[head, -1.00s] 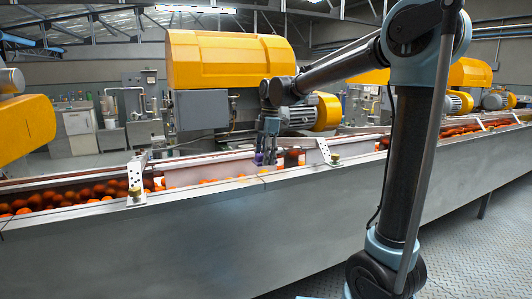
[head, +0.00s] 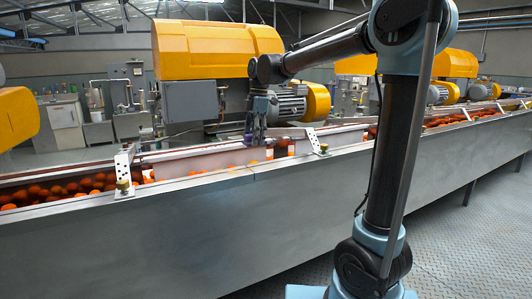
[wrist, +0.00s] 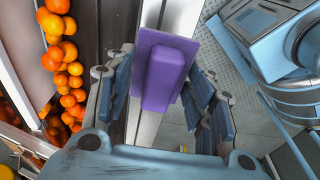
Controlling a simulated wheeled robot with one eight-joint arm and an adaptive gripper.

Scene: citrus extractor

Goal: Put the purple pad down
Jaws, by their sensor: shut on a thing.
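The purple pad (wrist: 170,72) is a raised block on a wider flat purple plate. In the wrist view it lies between the two fingers of my gripper (wrist: 158,100), which is shut on it. Below it runs a pale metal ledge; whether the pad touches it I cannot tell. In the head view my gripper (head: 255,138) hangs at the conveyor's rail, fingers pointing down. Only a small purple patch (head: 247,141) shows there at the fingertips.
Oranges (wrist: 60,60) lie in the conveyor trough on the left in the wrist view. The conveyor's steel side wall (head: 150,235) faces me. Brackets (head: 124,172) stand on its edge, and a yellow-hooded machine (head: 217,48) with a motor stands behind. Floor is open at right.

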